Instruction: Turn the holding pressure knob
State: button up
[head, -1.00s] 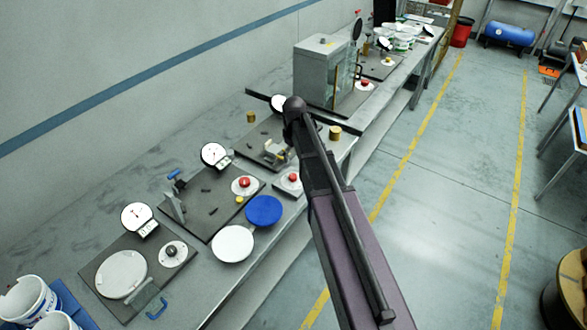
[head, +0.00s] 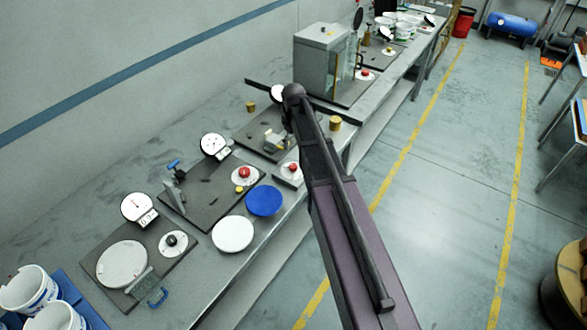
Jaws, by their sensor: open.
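Several round knobs on white dial plates stand along the bench; their labels are too small to read, so I cannot tell which is the holding pressure knob. One red knob (head: 244,172) sits on the middle dark plate. A second red knob (head: 293,168) stands to its right, close to my arm in the picture. A black knob (head: 172,240) is on the nearest plate, and another red knob (head: 366,74) is farther back by the grey cabinet.
White-faced gauges (head: 214,146) stand behind the knobs. A blue disc (head: 264,200) and a white disc (head: 232,234) lie near the front edge. White tubs (head: 28,289) are at the lower left, a grey cabinet (head: 322,60) at the back.

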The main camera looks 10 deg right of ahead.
aim_at(293, 166)
jog(key=shift+f+b, duration=5.9)
jog(key=shift+f, duration=0.3)
grip_shut()
